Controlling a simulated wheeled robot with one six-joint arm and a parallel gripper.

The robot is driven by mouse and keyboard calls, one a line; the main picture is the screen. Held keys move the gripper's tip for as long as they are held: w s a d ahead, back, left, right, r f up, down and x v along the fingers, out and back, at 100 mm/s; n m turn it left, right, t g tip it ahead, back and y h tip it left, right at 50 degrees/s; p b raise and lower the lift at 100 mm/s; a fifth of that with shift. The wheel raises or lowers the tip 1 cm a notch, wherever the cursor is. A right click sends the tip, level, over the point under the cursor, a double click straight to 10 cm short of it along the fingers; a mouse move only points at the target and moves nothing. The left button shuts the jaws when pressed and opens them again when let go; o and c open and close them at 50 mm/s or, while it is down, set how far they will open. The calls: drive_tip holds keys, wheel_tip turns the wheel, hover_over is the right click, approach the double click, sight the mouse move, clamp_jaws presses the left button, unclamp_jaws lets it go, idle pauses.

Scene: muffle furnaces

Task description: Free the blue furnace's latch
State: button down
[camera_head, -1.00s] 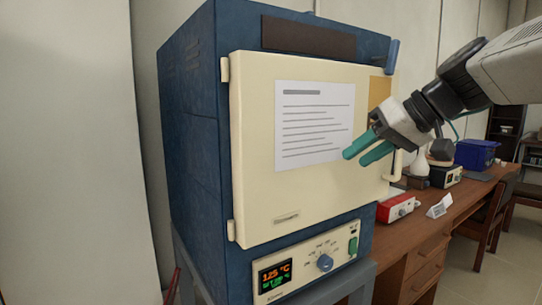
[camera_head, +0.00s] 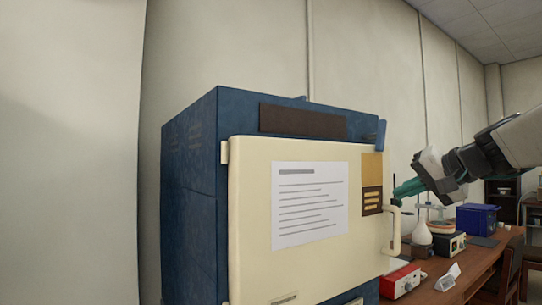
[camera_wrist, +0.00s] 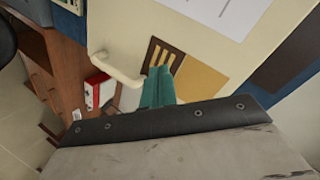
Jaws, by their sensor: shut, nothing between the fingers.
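The blue furnace (camera_head: 190,190) stands with its cream door (camera_head: 255,210) closed. A blue latch lever (camera_head: 381,134) stands upright at the door's top right corner; the wrist view does not clearly show it. A pale door handle (camera_head: 395,232) is on the door's right side and also shows in the wrist view (camera_wrist: 115,68). My gripper (camera_head: 398,190) is shut and empty, its teal fingers just right of the door edge, above the handle and lower than the latch. In the wrist view the fingers (camera_wrist: 157,85) overlap the slotted brown plate (camera_wrist: 170,55); contact cannot be told.
A wooden bench (camera_head: 455,285) runs right of the furnace with a red box (camera_head: 400,281), a white flask (camera_head: 422,238) and a blue bin (camera_head: 477,219). The wall behind is bare, and the space above the furnace is clear.

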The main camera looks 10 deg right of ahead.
sight(381, 135)
drive_tip(key=w+d+r+m+t+h, duration=0.2)
drive_tip(key=d+r+m+t+h, duration=0.25)
drive_tip(key=d+r+m, duration=0.65)
drive_tip(key=w+a, duration=0.1)
drive_tip(key=w, duration=0.2)
drive_tip(key=w+a+f+m, duration=0.1)
drive_tip(key=w, duration=0.1)
drive_tip(key=w+a+m+y, duration=0.1)
drive_tip(key=w, duration=0.2)
drive_tip(key=shift+w+f, duration=0.25)
drive_tip(key=shift+w, duration=0.05)
drive_tip(key=a, duration=0.2)
drive_tip(key=a+r, duration=0.1)
drive_tip(key=shift+s+a, duration=0.25)
drive_tip(key=shift+s, duration=0.1)
drive_tip(key=shift+s+d, duration=0.1)
drive_tip(key=shift+d, duration=0.05)
